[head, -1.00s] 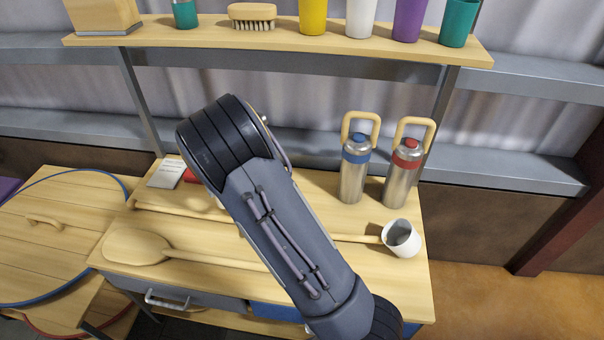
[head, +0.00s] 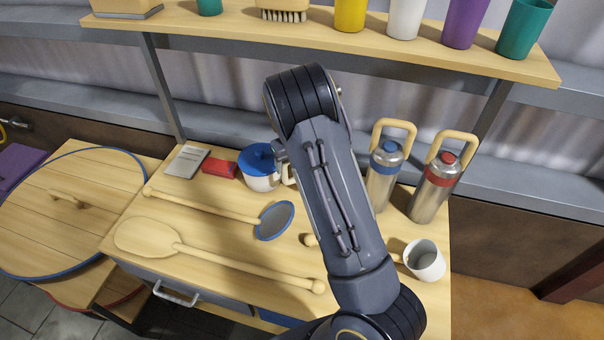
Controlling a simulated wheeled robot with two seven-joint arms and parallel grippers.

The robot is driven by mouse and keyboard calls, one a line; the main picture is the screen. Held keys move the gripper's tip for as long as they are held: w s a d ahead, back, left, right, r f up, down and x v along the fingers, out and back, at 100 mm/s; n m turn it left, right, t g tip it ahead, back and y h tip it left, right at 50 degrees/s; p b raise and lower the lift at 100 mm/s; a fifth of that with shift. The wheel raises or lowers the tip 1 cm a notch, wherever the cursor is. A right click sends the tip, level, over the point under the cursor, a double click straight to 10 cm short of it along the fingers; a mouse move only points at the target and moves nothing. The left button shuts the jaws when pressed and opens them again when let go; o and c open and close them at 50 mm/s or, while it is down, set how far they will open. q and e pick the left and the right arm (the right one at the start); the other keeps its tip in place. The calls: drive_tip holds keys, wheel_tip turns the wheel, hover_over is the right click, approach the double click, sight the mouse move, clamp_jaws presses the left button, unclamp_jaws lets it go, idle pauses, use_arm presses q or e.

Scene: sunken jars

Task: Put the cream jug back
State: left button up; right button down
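A small white jug with a blue lid (head: 258,180) stands upright at the back of the wooden table in the head view. Part of its right side is covered by my arm. I cannot tell for sure that this is the cream jug. One arm of mine rises from the bottom right, bent at the top, across the middle of the view. A small grey piece shows at its left edge by the jug, too little to identify. I see no fingertips of either gripper, so I cannot see whether anything is held.
Two steel bottles, blue-collared (head: 381,178) and red-collared (head: 432,190), stand right of my arm. A white dipper cup (head: 425,262), wooden paddle (head: 150,238), blue-rimmed strainer (head: 274,221), red block (head: 219,169) and grey card (head: 187,162) lie on the table (head: 210,270). A shelf (head: 330,38) spans above.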

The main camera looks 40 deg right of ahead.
drive_tip(key=d+f, duration=0.3)
drive_tip(key=f, duration=0.1)
drive_tip(key=shift+s+d, duration=0.15)
drive_tip(key=shift+s, duration=0.2)
drive_tip(key=shift+f, duration=1.55)
drive_tip(key=shift+c, duration=1.6)
unclamp_jaws()
